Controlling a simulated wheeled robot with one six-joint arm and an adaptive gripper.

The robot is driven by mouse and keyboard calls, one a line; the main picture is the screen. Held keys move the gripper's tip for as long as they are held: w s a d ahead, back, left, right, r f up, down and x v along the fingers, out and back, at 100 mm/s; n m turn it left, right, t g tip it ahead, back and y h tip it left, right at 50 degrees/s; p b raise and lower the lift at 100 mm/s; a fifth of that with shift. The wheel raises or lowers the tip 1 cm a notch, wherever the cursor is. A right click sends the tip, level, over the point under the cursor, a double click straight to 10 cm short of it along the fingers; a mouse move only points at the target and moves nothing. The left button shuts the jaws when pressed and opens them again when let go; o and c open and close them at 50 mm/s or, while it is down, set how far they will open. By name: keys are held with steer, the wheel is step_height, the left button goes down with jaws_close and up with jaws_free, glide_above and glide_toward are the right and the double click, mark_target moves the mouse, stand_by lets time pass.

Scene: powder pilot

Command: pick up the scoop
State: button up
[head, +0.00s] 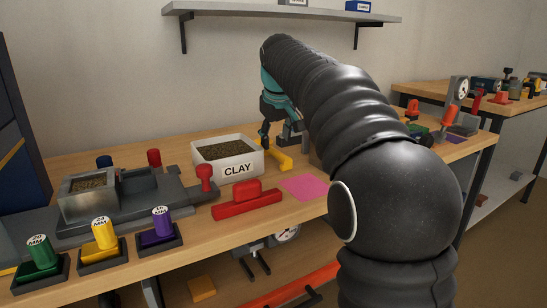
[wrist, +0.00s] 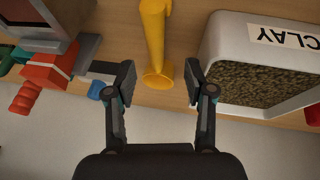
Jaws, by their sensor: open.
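A yellow piece (head: 277,160), which looks like the scoop, lies on the wooden bench just right of the white CLAY bin (head: 240,165). In the wrist view the yellow scoop (wrist: 155,45) runs up the middle, its flared end nearest me. My gripper (wrist: 159,83) is open, with one finger on each side of that flared end and a gap on both sides. In the head view my gripper (head: 277,128) is above and just behind the scoop. My arm hides part of the bench to the right.
The bin (wrist: 258,70) of dark granules stands close to my right finger in the wrist view. An orange-red block (wrist: 48,70) and a blue piece (wrist: 96,90) are at left. A red tool (head: 247,200) and a pink sheet (head: 305,187) lie in front. A shelf (head: 280,12) hangs above.

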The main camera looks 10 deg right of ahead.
mark_target(277, 151)
steer(key=shift+d+x, duration=0.15)
steer(key=shift+x, duration=1.4)
steer(key=shift+d+x, duration=0.15)
steer(key=shift+x, duration=1.45)
steer(key=shift+r, duration=0.1)
jaws_close()
